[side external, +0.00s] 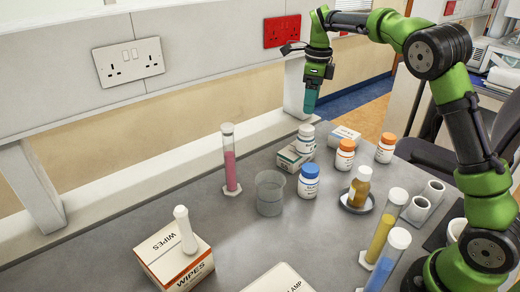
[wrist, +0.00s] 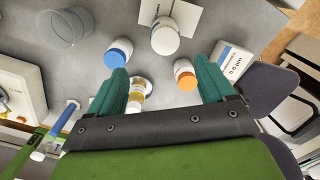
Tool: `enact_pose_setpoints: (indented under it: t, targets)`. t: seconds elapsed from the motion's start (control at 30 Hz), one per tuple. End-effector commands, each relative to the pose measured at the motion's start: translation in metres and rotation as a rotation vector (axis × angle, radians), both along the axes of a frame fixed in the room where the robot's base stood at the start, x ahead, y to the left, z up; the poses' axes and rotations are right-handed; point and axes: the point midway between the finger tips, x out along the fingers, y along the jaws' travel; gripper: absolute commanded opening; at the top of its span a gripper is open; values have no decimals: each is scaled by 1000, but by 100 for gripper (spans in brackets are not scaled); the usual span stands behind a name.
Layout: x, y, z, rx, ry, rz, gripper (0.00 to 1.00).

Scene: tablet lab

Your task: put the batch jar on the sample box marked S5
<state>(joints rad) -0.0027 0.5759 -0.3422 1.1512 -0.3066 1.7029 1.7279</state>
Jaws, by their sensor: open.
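My gripper (side external: 310,106) has teal fingers and hangs open and empty above the back of the bench, higher than the jars. Its spread fingers also show in the wrist view (wrist: 162,84). A white-capped jar (side external: 305,137) appears to stand on a low white box (side external: 293,159); both show at the top of the wrist view, the jar (wrist: 165,38) overlapping the box (wrist: 184,14). Another white box (side external: 346,134) lies behind, with "0.5 µm" on it in the wrist view (wrist: 233,60). No S5 mark is readable, and I cannot tell which jar is the batch jar.
A blue-capped jar (side external: 308,181), two orange-capped jars (side external: 345,154) (side external: 386,147) and an amber bottle (side external: 360,187) on a dish crowd the middle. A beaker (side external: 269,193), a pink cylinder (side external: 229,160) and a wipes box (side external: 172,258) stand left.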

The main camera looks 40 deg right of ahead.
Motion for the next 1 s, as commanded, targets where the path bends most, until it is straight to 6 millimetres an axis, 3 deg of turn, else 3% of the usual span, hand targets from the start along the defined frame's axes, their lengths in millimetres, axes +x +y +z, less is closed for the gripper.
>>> enact_pose_setpoints:
  t: [0.2, 0.4, 0.53, 0.7, 0.83, 1.0]
  targets:
    - [-60, 32, 49, 21, -187, 527, 83]
    - [-132, 73, 69, -93, -384, 1109, 83]
    - [-181, 98, 66, -237, -485, 1475, 83]
    - [-231, 120, 46, -457, -544, 1856, 83]
    - [-251, 126, 32, -580, -548, 2025, 83]
    - [-259, 129, 25, -636, -542, 2100, 83]
